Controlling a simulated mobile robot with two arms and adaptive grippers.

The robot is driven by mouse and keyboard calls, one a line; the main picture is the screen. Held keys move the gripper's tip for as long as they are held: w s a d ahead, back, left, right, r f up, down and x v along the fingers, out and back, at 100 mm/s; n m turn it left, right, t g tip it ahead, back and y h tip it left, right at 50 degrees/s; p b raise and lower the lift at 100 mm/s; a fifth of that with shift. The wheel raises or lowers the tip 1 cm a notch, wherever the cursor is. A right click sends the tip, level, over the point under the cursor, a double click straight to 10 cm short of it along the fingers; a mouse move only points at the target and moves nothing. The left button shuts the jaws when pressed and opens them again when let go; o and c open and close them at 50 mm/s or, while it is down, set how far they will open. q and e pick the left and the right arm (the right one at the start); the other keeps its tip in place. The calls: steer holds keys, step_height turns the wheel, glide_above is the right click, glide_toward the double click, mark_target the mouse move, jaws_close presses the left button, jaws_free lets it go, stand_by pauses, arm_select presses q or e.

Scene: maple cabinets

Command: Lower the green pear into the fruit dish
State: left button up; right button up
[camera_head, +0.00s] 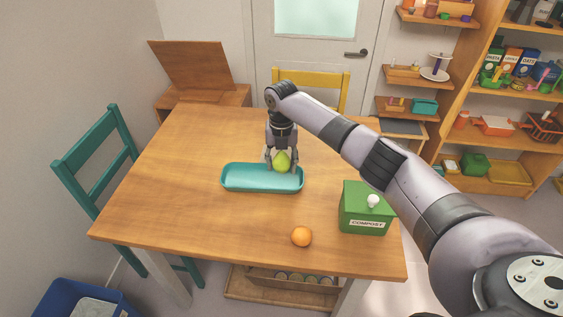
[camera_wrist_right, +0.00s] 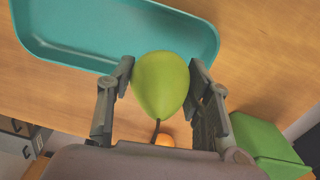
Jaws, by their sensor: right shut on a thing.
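My right gripper (camera_head: 281,163) is shut on the green pear (camera_head: 282,161), with one finger on each side of it. In the right wrist view the pear (camera_wrist_right: 160,84) sits between the two fingertips (camera_wrist_right: 160,78), its stem pointing toward the palm. The fruit dish is a long teal tray (camera_head: 250,178) on the wooden table. In the head view the pear overlaps the dish's right back part; in the right wrist view the dish (camera_wrist_right: 90,30) lies beyond the pear. I cannot tell the pear's exact height above it. My left gripper is not in view.
An orange (camera_head: 301,236) lies near the table's front edge. A green compost box (camera_head: 364,210) with a white knob stands at the table's right. The left part of the wooden table (camera_head: 165,190) is clear. A teal chair (camera_head: 95,165) and a yellow chair (camera_head: 311,77) stand around it.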

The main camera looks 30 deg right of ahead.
mark_target(281, 182)
steer(key=shift+f+b, duration=1.45)
steer(key=shift+f, duration=1.05)
stand_by(0.9)
steer(key=o, duration=1.3)
step_height(281, 182, up, 12)
